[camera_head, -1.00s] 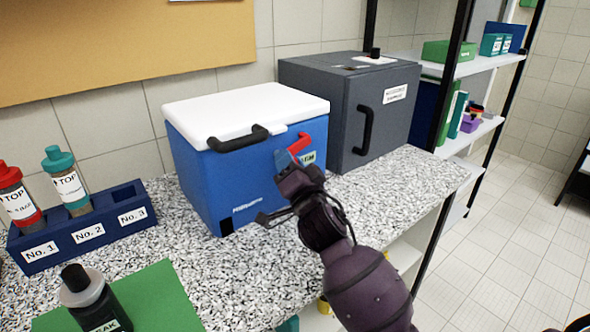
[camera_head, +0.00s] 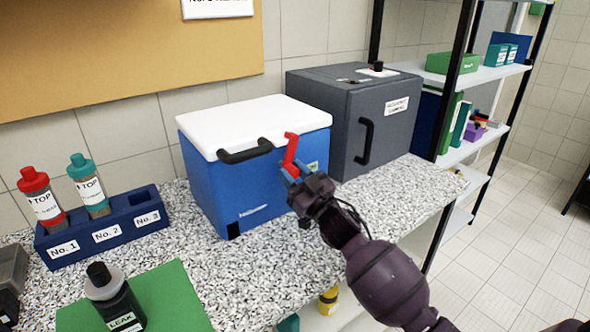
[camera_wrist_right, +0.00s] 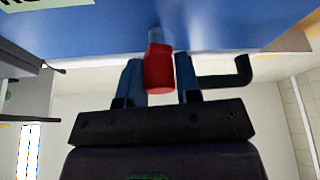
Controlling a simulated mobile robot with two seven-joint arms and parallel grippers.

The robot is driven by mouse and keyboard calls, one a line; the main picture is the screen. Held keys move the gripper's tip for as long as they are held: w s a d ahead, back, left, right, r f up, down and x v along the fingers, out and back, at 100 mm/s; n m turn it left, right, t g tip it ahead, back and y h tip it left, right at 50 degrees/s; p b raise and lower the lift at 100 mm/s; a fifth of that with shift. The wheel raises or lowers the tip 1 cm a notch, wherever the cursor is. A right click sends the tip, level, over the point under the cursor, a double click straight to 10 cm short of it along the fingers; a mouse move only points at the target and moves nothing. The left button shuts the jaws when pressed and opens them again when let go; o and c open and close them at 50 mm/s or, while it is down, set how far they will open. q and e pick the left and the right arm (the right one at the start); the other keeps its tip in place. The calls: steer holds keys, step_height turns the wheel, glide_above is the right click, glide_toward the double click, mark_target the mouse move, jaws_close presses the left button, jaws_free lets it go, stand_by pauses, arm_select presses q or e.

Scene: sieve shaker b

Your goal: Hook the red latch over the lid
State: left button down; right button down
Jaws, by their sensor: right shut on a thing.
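The red latch (camera_head: 291,150) is on the front of the blue box (camera_head: 215,190), right of the black handle (camera_head: 244,153). It stands roughly upright, its top bent end at the front edge of the white lid (camera_head: 255,118). I cannot tell whether that end touches the lid. The lid lies closed on the box. My right gripper (camera_head: 292,178) is at the lower end of the latch, shut on it. In the right wrist view the red latch (camera_wrist_right: 158,72) sits between the two fingers (camera_wrist_right: 160,85). My left gripper is not in view.
A grey cabinet (camera_head: 345,110) stands close to the right of the box. A blue rack (camera_head: 105,232) with bottles is at the left, and a dark bottle (camera_head: 115,300) stands on a green mat (camera_head: 170,295). The speckled counter (camera_head: 270,265) in front of the box is clear.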

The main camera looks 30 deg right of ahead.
steer(key=n, duration=0.1)
steer(key=r+n+y, duration=0.1)
steer(key=shift+d+n+p, duration=0.15)
steer(key=shift+n+p, duration=0.15)
steer(key=shift+p, duration=0.05)
steer(key=shift+w+n+g+y+p, duration=0.1)
steer(key=shift+n+g+y+p, duration=0.25)
steer(key=shift+n, duration=0.55)
steer(key=shift+n+y, duration=0.25)
steer(key=shift+n, duration=0.05)
steer(key=shift+n+g+y+p, duration=0.3)
steer(key=shift+n+g+p, duration=0.05)
steer(key=shift+n, duration=0.35)
steer(key=shift+f, duration=0.1)
steer(key=c, duration=1.1)
jaws_free()
steer(key=shift+c, duration=0.2)
steer(key=o, duration=0.3)
steer(key=shift+w+f, duration=0.1)
steer(key=shift+f, duration=0.15)
